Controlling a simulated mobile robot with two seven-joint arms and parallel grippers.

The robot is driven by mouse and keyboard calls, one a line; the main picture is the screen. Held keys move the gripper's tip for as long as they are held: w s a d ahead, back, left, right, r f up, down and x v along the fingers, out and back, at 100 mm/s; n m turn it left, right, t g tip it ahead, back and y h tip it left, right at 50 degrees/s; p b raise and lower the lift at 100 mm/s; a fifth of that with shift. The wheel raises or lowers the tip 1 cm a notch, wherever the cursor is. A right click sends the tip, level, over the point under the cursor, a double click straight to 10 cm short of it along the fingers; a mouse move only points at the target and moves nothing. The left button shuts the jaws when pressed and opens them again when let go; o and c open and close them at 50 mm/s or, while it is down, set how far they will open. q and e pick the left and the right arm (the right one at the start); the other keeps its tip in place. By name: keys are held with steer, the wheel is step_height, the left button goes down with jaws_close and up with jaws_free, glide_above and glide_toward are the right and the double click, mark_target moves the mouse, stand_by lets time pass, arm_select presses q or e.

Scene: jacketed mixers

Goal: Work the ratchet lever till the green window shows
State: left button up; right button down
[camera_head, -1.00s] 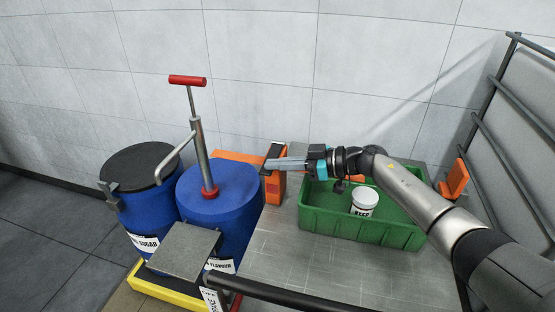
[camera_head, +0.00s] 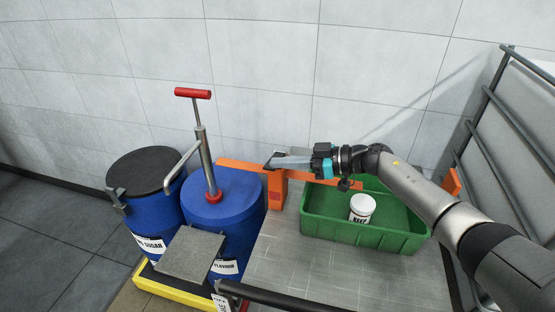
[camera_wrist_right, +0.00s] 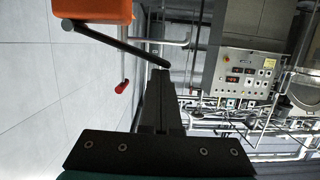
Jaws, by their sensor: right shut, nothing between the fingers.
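An orange ratchet block (camera_head: 276,190) stands at the back edge of the table, with a small reddish patch on its front. I see no green on it. In the right wrist view, a dark rod that looks like the lever (camera_wrist_right: 112,42) runs from beside an orange part (camera_wrist_right: 92,12) to close by my fingertips; I cannot tell whether they touch. My right gripper (camera_head: 274,163) is shut and empty, its fingers pointing left across the top of the block. It also shows in the right wrist view (camera_wrist_right: 161,75). My left gripper is not in view.
A green crate (camera_head: 345,238) with a white tub (camera_head: 361,209) stands right of the block. Blue drums stand left, one carrying a red-handled pump (camera_head: 205,150). An orange bar (camera_head: 240,165) runs behind. A metal rail frame (camera_head: 500,130) is at right. The table's front is bare.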

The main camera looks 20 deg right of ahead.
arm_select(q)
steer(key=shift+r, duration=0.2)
arm_select(e)
steer(key=v, duration=0.9)
steer(key=shift+d, duration=0.15)
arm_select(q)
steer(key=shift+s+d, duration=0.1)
arm_select(e)
steer(key=shift+s+f, duration=0.1)
